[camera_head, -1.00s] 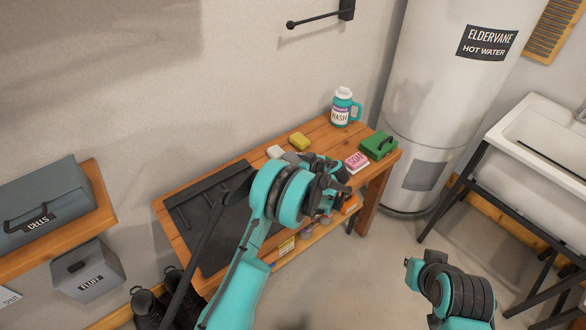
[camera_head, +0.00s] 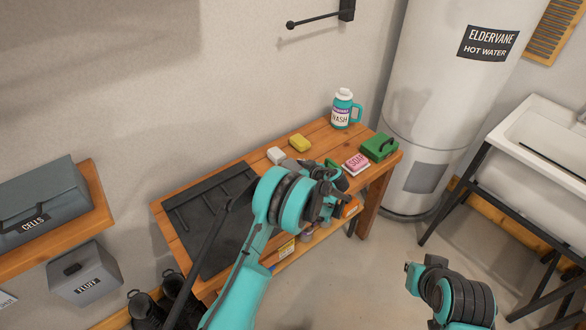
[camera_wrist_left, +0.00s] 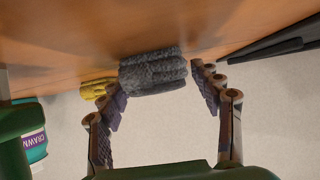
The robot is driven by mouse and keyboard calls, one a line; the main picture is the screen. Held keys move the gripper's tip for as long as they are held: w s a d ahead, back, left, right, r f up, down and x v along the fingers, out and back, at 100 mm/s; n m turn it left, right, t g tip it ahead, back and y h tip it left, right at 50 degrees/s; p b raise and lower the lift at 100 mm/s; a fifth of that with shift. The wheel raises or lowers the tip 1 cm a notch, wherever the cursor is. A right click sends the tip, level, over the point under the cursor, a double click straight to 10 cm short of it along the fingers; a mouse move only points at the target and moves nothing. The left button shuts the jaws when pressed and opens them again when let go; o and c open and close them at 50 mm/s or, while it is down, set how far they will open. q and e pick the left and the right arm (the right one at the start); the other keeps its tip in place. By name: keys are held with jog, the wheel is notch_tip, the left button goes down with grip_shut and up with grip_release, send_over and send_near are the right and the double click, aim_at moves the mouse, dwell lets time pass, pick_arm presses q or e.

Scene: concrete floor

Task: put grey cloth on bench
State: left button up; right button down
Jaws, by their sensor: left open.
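The grey cloth (camera_wrist_left: 153,72) shows in the left wrist view as a thick, folded, fuzzy bundle against the orange wooden surface of the bench. My left gripper (camera_wrist_left: 160,92) is open, with one finger on each side of the cloth and no clear grip on it. In the head view the left gripper (camera_head: 325,198) is over the front edge of the bench (camera_head: 325,138), and I cannot make out the cloth there. My right gripper (camera_head: 412,270) is low at the right, over the floor; its jaw state is unclear.
On the bench are a dark mat (camera_head: 208,215), a white block (camera_head: 276,155), a yellow sponge (camera_head: 299,143), a pink soap box (camera_head: 356,163), a green case (camera_head: 379,146) and a wash jug (camera_head: 342,110). A water heater (camera_head: 430,110) and a sink (camera_head: 540,150) stand right.

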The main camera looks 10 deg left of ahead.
pick_arm(q)
jog(key=p+v, duration=0.3)
jog(key=v, duration=0.8)
jog(key=shift+s+d+r+p, duration=0.15)
jog(key=shift+d+r+p, duration=0.05)
jog(key=shift+p, duration=0.15)
jog(key=shift+s+r, duration=0.15)
jog(key=shift+r, duration=0.15)
jog(key=s+a+r+m+g+h, duration=0.1)
jog(key=s+a+r+m+h, duration=0.15)
jog(key=s+r, duration=0.45)
jog(key=s+a+r+m+h, duration=0.2)
jog(key=s+a+r+m, duration=0.15)
jog(key=s+r, duration=0.3)
jog(key=s+r+m+h, duration=0.2)
jog(key=s+m+h, duration=0.2)
jog(key=s, duration=1.5)
jog(key=shift+s+t+h, duration=0.3)
jog(key=shift+s+h, duration=0.05)
jog(key=shift+h, duration=0.2)
